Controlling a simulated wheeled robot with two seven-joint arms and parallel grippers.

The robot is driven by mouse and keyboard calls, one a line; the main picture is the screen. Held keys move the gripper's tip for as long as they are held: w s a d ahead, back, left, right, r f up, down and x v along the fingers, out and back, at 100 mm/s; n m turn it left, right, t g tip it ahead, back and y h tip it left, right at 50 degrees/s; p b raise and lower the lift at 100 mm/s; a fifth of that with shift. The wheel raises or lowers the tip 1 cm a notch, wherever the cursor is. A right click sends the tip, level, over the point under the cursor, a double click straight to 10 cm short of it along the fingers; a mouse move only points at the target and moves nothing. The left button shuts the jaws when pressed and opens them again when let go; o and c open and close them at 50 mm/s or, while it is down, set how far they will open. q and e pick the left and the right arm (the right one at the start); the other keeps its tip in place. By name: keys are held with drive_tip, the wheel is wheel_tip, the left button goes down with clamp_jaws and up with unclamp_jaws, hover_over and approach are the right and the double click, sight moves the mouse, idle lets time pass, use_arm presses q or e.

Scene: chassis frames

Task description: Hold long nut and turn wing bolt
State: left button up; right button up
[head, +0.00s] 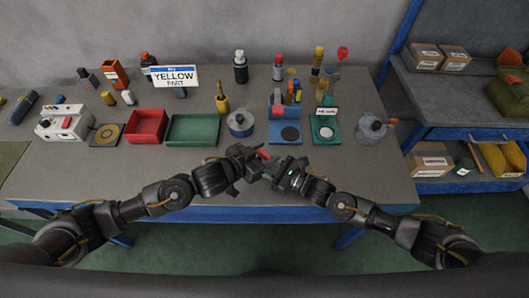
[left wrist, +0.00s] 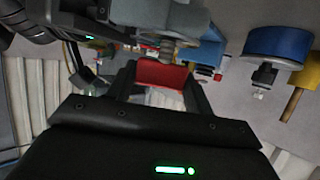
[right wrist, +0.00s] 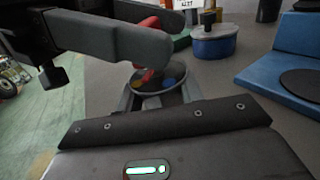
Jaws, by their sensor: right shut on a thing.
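A red wing-shaped piece (left wrist: 160,75), apparently the wing bolt's head, lies between my left fingers in the left wrist view. A threaded shaft (left wrist: 168,50) rises above it. Whether the left fingers touch the red piece is unclear. In the right wrist view the red piece (right wrist: 148,72) shows partly behind my left gripper. My right gripper is shut on a dark round part (right wrist: 152,88) with coloured spots, apparently the long nut. Most of its body is hidden.
The bench behind the grippers holds a red tray (head: 147,142), a green tray (head: 172,143), a blue round container (head: 241,134) and a blue stand (head: 285,137). A glass jar (head: 371,128) stands at the right. The bench's front strip is mostly clear.

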use_arm(q)
drive_tip(key=c, duration=0.5)
